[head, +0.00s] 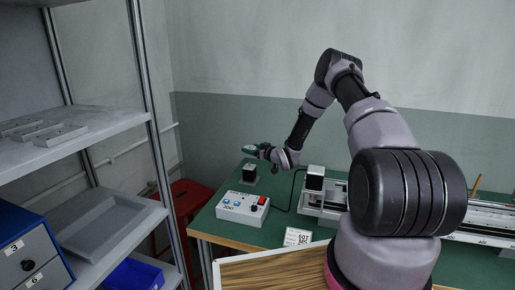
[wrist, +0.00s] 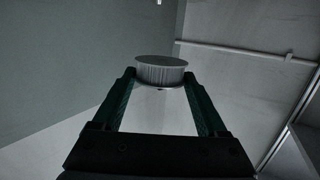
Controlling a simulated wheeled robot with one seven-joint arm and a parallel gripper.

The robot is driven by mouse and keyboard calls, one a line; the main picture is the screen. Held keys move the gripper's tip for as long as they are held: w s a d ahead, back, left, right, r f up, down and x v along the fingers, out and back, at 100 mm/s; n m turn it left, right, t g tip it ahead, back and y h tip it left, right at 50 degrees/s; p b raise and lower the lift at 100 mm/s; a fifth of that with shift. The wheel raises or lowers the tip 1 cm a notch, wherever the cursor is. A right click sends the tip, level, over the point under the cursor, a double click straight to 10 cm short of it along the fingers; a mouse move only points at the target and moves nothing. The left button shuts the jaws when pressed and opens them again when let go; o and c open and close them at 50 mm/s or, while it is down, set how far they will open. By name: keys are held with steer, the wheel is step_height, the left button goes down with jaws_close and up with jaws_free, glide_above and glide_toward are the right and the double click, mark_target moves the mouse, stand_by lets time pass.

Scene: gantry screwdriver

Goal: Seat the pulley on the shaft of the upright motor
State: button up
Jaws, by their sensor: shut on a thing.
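My gripper (head: 251,149) is at the back left of the green table in the head view, above a small dark upright motor (head: 249,174). In the wrist view my gripper (wrist: 160,76) has its two green fingers shut on a grey toothed pulley (wrist: 161,69) with a flat rim, held at the fingertips. I cannot tell the gap between pulley and shaft.
A gantry with a black-and-white motor (head: 315,178) is to the right, joined by a cable. A grey shelf (head: 85,130) stands left. A red stool (head: 190,198) is behind.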

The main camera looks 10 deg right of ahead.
mark_target(252, 167)
steer(key=shift+w+f, duration=0.3)
steer(key=shift+w, duration=0.2)
steer(key=shift+w+f, duration=0.25)
steer(key=shift+w, duration=0.25)
steer(key=shift+f, duration=1.9)
steer(key=shift+f, duration=1.55)
